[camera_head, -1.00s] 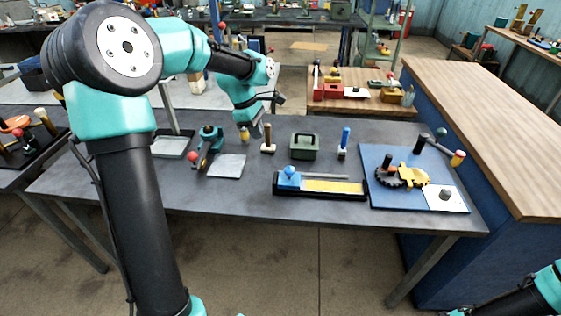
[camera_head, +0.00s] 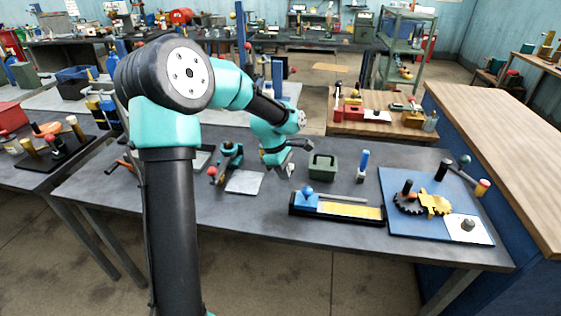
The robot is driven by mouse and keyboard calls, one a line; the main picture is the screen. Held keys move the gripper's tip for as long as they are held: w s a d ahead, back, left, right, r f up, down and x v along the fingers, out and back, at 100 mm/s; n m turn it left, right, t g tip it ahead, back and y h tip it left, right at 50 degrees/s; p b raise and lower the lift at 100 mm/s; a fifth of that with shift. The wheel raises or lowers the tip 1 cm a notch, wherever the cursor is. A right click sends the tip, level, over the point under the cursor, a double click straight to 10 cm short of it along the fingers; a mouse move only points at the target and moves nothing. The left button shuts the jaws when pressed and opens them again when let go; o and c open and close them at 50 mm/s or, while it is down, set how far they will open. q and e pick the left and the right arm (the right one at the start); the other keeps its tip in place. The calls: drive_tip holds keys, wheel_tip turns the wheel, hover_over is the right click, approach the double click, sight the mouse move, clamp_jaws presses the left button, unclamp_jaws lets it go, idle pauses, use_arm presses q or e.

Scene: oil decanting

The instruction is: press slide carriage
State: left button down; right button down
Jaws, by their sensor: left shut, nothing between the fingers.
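A blue slide carriage with a rounded blue knob (camera_head: 307,198) sits at the left end of a black slide base with a yellow strip (camera_head: 350,211). My left gripper (camera_head: 287,171) is shut and empty. It points down over the table, behind and to the left of the carriage, clearly apart from it. My left arm hides part of the table's left side. My right gripper is out of view.
A green box (camera_head: 322,167) and a blue-handled tool (camera_head: 363,164) stand behind the slide. A blue board (camera_head: 400,226) with a black gear and yellow part lies to its right. A grey plate (camera_head: 245,182) and teal tool (camera_head: 228,160) lie left.

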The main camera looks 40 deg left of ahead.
sight(296, 196)
use_arm(q)
drive_tip(key=d+f, duration=0.2)
drive_tip(key=d, duration=0.1)
drive_tip(key=shift+w, duration=0.4)
drive_tip(key=shift+w+d+f, duration=0.2)
drive_tip(key=shift+d, duration=0.45)
